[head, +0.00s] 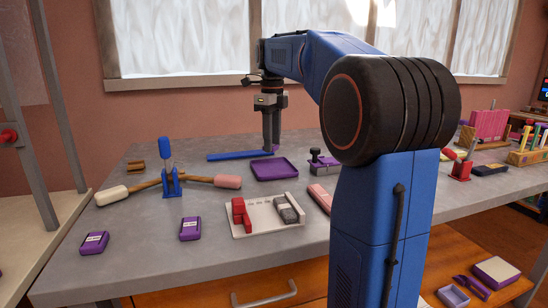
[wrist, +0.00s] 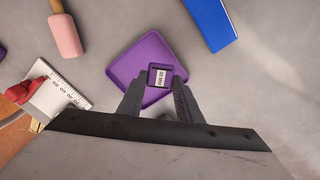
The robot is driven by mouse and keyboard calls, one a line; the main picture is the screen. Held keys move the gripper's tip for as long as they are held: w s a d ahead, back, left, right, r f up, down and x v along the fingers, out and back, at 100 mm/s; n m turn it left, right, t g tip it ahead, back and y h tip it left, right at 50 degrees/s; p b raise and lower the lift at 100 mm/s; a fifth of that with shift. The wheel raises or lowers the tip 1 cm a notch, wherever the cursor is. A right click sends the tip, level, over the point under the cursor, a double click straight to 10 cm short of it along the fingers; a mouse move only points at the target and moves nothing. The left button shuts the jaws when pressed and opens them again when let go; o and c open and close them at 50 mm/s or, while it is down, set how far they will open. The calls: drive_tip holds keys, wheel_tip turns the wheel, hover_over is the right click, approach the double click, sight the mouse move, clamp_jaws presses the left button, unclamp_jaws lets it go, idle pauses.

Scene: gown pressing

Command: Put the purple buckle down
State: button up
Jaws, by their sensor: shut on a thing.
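My gripper (head: 271,150) is shut on the purple buckle, at the far middle of the table in the head view. In the wrist view my gripper (wrist: 163,82) has one finger on each side of the purple buckle (wrist: 161,78), a small dark purple block with a white label. A flat purple tray (wrist: 128,72) shows behind the buckle in the wrist view, and its bare surface also shows in the head view (head: 275,169). The buckle appears held above the tray, but the gap is hard to judge. Only a sliver of purple shows at my fingertips in the head view.
A blue bar (head: 238,155) lies beside the tray. A purple-based clamp (head: 322,164) stands to the right. A white plate (head: 262,229) with red and grey blocks is in front. Two labelled purple boxes (head: 95,242) (head: 190,228) and a blue stand (head: 171,184) with mallets are left.

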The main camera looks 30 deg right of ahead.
sight(272, 166)
drive_tip(key=shift+a+f, duration=0.1)
drive_tip(key=shift+f, duration=2.4)
drive_tip(key=o, duration=0.7)
drive_tip(key=shift+f, duration=0.1)
drive_tip(key=shift+o, duration=0.2)
wheel_tip(272, 166, up, 12)
drive_tip(key=shift+r, duration=0.1)
drive_tip(key=shift+s, duration=0.15)
